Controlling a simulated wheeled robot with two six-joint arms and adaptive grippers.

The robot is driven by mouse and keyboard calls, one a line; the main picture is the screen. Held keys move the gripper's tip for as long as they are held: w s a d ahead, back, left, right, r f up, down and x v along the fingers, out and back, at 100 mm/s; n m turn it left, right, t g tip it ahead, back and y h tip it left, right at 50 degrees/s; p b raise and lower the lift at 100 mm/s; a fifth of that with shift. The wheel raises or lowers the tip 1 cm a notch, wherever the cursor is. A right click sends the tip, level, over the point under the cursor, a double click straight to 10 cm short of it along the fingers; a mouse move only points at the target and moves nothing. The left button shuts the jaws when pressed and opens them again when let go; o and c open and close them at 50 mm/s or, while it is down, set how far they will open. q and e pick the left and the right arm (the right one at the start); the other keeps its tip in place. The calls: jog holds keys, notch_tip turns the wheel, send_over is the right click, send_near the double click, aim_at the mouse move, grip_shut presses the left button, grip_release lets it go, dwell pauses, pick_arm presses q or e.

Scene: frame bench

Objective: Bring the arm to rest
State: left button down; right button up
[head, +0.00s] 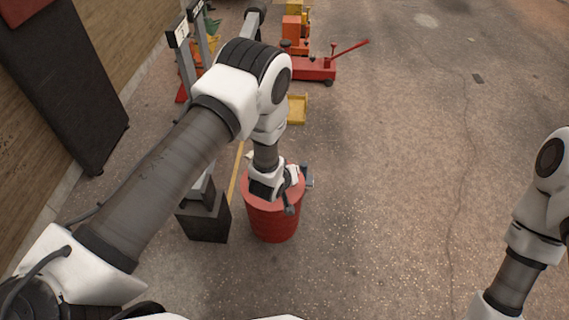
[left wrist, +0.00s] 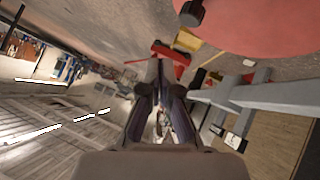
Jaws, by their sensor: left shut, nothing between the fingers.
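My left arm (head: 165,180) reaches in from the left in the head view and bends down over a red drum (head: 274,222). Its wrist is above or beside the drum top; the exact gap cannot be told. In the left wrist view my left gripper (left wrist: 159,72) is shut and empty, its two dark fingers together. The red drum top (left wrist: 270,22) fills the upper right there, off to the side of the fingers. My right arm (head: 535,225) shows at the right edge of the head view; its gripper is out of frame.
A small dark part (left wrist: 190,13) is at the drum's edge. A dark block base (head: 204,218) stands left of the drum. A red floor jack (head: 312,68) and a yellow item (head: 297,108) lie farther back. A dark panel (head: 65,85) stands at left. The floor at right is open.

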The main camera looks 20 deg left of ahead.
pick_arm(q)
jog(key=s+d+r+p, duration=0.1)
jog(key=s+r, duration=0.3)
jog(key=s+a+f+n+g+y, duration=0.1)
jog(key=s+a+f+g, duration=0.15)
jog(key=s, duration=0.35)
jog(key=s+a+f+g, duration=0.2)
jog(key=s+a+f, duration=0.15)
jog(key=s, duration=0.35)
jog(key=s+a+m+g, duration=0.1)
jog(key=s+m+g, duration=0.35)
jog(key=s, duration=1.35)
notch_tip(320, 180, up, 26)
jog(key=m+g+p, duration=0.1)
jog(key=p, duration=2.4)
jog(key=shift+s+a+f+p, duration=0.15)
jog(key=shift+a+p, duration=0.05)
jog(key=shift+p, duration=0.1)
